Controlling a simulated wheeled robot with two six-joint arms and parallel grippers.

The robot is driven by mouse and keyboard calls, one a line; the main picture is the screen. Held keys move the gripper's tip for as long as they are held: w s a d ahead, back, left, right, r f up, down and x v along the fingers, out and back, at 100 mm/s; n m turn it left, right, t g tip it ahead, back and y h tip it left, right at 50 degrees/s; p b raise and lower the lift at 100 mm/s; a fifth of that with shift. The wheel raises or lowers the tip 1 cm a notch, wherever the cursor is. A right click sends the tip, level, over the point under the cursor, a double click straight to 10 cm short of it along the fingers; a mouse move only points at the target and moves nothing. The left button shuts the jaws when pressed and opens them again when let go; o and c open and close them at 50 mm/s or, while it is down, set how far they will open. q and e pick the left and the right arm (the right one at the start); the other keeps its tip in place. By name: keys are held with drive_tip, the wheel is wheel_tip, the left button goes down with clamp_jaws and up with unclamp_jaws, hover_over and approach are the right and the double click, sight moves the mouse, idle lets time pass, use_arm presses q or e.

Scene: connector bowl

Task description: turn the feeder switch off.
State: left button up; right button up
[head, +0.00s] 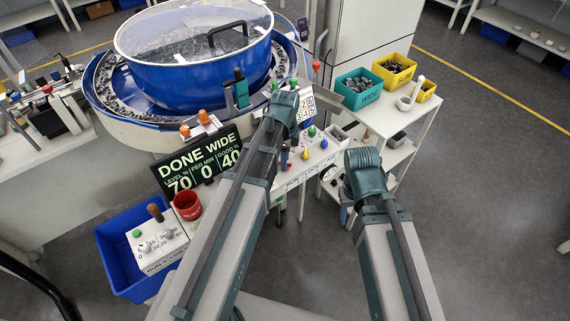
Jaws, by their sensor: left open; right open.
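A white control box (154,247) stands at the lower left, at the blue bin. It has a green button (136,233), an upright brown-topped lever (155,212) and two grey knobs with number scales. I cannot tell which of these is the feeder switch. The blue bowl feeder (190,75) stands behind under a clear lid. My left gripper (287,107) is open, over the small lamp panel right of the display, its fingers mostly hidden by its wrist. My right gripper (346,206) is open near the white shelf cart, also largely hidden. Both are well right of the control box.
A black display (198,167) reads DONE WIDE, 70, 0, 40. A red cup (187,205) stands beside the control box and blue bin (113,232). A cart at right carries a green bin (357,88) and a yellow bin (394,69). The floor at right is clear.

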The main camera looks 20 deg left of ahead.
use_arm(q)
clamp_jaws()
idle(0.6)
drive_tip(key=n, duration=1.4)
drive_tip(key=shift+n, duration=1.9)
